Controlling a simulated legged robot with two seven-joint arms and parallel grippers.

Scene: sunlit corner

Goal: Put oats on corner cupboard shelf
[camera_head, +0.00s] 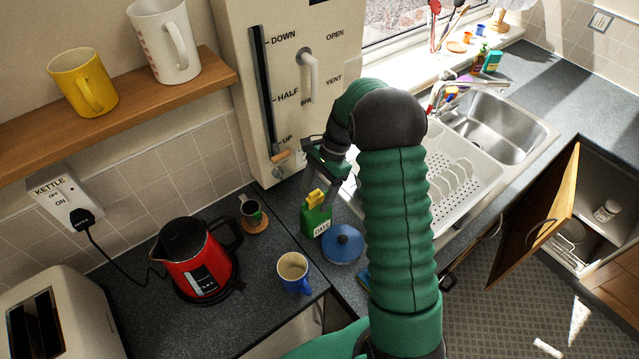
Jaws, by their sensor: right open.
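The oats (315,223) are a small green carton with a yellow top and a white label, upright on the dark worktop beside a blue lidded pot. My right gripper (320,189) is open just above the carton's yellow top, with its fingers pointing down; I cannot tell whether they touch it. A low cupboard at the right has its wooden door (535,218) swung open. Its pale shelf (588,190) shows, with a small white jar (607,211) on it. My left gripper is not in view.
The blue pot (343,246) and a blue mug (293,273) stand close to the oats. A red kettle (199,265) and a dark cup (251,211) on a coaster are to the left. The sink (493,126) and drainer lie right of my arm. Patterned floor is clear below the open door.

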